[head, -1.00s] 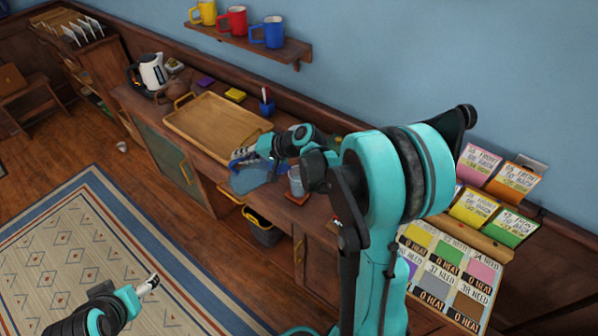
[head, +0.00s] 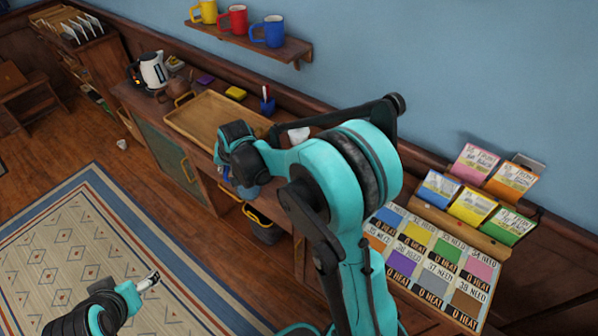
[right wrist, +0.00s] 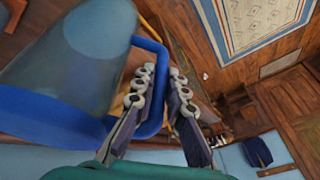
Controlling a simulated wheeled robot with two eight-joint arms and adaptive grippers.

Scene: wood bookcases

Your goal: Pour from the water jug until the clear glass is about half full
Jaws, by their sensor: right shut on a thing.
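The water jug (right wrist: 70,60) is a see-through bluish vessel with a blue rim and handle. It fills the left of the right wrist view, close to the camera. My right gripper (right wrist: 158,78) is shut on the jug's blue handle. In the head view only a blue part of the jug (head: 247,193) shows below my right wrist, over the counter's front edge. The wrist view is turned, with the floor at the top, so the jug's exact tilt and water level cannot be told. The clear glass is hidden behind my right arm. My left gripper (head: 149,281) is over the rug, its jaws too small to judge.
A wooden tray (head: 205,122) lies on the counter, with a pen cup (head: 267,105) behind it. A kettle (head: 153,69) stands farther left. A shelf (head: 283,50) above holds mugs. Colored cards (head: 470,206) stand at right. A white object (head: 298,134) shows behind my arm.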

